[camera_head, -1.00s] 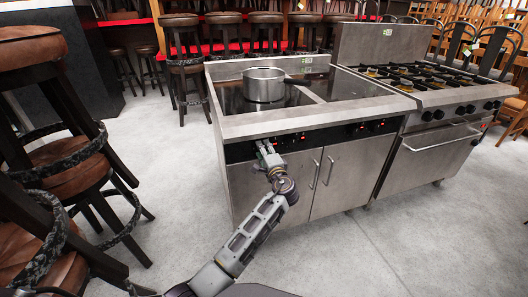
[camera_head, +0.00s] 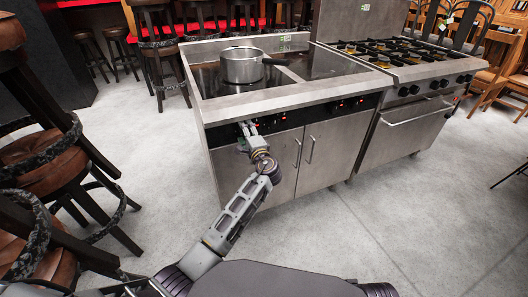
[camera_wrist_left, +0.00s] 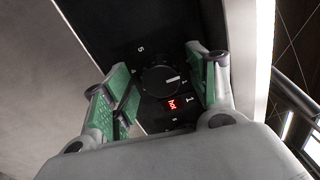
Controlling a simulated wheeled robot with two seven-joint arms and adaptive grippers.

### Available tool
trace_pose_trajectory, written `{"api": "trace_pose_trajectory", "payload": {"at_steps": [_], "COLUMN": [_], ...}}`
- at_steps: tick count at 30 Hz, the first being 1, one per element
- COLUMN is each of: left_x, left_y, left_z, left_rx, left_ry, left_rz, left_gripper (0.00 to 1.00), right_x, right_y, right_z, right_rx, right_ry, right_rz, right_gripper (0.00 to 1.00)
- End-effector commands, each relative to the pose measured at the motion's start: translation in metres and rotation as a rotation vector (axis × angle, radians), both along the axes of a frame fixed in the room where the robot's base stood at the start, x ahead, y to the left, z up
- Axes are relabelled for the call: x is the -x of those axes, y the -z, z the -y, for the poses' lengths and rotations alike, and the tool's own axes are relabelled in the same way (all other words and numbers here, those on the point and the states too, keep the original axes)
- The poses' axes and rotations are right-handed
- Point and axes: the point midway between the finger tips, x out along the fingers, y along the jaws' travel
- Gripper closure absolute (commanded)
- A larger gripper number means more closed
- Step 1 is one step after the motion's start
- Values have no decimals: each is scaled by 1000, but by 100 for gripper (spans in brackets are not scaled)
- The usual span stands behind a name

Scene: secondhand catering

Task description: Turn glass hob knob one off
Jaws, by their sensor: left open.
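The glass hob (camera_head: 212,84) is a steel unit with a black top and a black control panel on its front. A round black knob (camera_wrist_left: 160,82) with a pale mark shows in the left wrist view, its mark pointing to the right. Printed numbers and a small lit red display (camera_wrist_left: 172,104) are beside it. My left gripper (camera_head: 245,126) is at the left part of the panel. Its green-padded fingers (camera_wrist_left: 163,88) are open on either side of the knob; I cannot tell whether they touch it. In the head view the gripper hides this knob.
A steel pot (camera_head: 242,66) stands on the hob. More knobs (camera_head: 350,103) are further right on the panel. A gas range (camera_head: 412,98) stands to the right. Bar stools (camera_head: 52,165) crowd the left. The floor in front is clear at right.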

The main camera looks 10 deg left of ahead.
Motion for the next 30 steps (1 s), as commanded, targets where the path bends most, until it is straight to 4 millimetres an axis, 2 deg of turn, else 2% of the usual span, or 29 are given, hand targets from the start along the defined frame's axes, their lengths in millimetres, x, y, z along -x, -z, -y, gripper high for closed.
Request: {"api": "trace_pose_trajectory", "payload": {"at_steps": [30], "left_x": [0], "left_y": [-4], "left_z": [1], "left_rx": [-366], "left_ry": [1], "left_rz": [-248], "left_gripper": [42], "right_x": [0], "right_y": [-52], "right_z": [0], "right_rx": [0], "right_ry": [0], "right_rz": [0], "right_gripper": [100]}}
